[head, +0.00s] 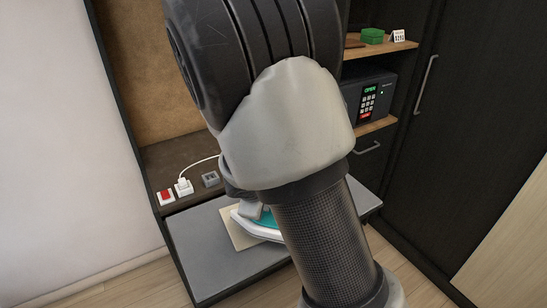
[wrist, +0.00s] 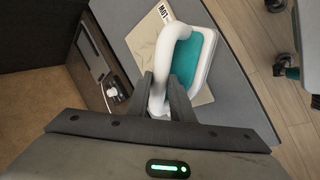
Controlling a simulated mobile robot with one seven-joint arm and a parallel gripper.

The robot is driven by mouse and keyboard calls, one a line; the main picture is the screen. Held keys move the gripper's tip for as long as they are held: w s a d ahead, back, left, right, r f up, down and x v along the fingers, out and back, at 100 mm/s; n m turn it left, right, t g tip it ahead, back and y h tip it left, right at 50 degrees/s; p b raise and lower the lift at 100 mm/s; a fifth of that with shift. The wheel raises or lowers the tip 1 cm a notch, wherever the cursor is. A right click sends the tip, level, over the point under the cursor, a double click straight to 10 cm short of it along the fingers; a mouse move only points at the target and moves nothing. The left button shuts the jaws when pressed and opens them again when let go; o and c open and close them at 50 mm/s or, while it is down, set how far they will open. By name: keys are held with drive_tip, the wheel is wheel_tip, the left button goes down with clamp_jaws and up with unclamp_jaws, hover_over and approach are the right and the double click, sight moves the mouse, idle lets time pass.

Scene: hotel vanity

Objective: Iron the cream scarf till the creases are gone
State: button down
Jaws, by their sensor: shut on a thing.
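The iron (wrist: 190,62), white with a teal body, rests on or just over the cream scarf; I cannot tell if they touch. It also shows partly in the head view (head: 262,228). My gripper (wrist: 163,92) is shut on the iron's white handle. The cream scarf (wrist: 140,42) lies flat on the grey board and shows on both sides of the iron, with dark lettering at the upper edge in the wrist view. In the head view, the scarf's left part (head: 237,232) shows; my arm hides the rest.
The grey board (head: 195,248) has free room left of the scarf. A red switch (head: 166,196), a white plug with cord (head: 184,187) and a grey box (head: 210,179) are behind it. A safe (head: 370,98) and green box (head: 372,36) sit on shelves at right.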

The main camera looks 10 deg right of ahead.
drive_tip(key=shift+w+d+r+n+y, duration=0.1)
drive_tip(key=shift+w+r+n+y, duration=0.45)
drive_tip(key=shift+w+n, duration=0.35)
drive_tip(key=shift+w+d+r+n+y, duration=1.85)
drive_tip(key=shift+w+d+r+n, duration=0.3)
drive_tip(key=shift+w+r+n, duration=1.35)
drive_tip(key=shift+t, duration=0.3)
drive_tip(key=f+b, duration=0.2)
drive_tip(key=f, duration=0.1)
drive_tip(key=f+b, duration=0.2)
drive_tip(key=shift+w+f, duration=0.25)
drive_tip(key=shift+w, duration=0.05)
drive_tip(key=shift+s, duration=0.1)
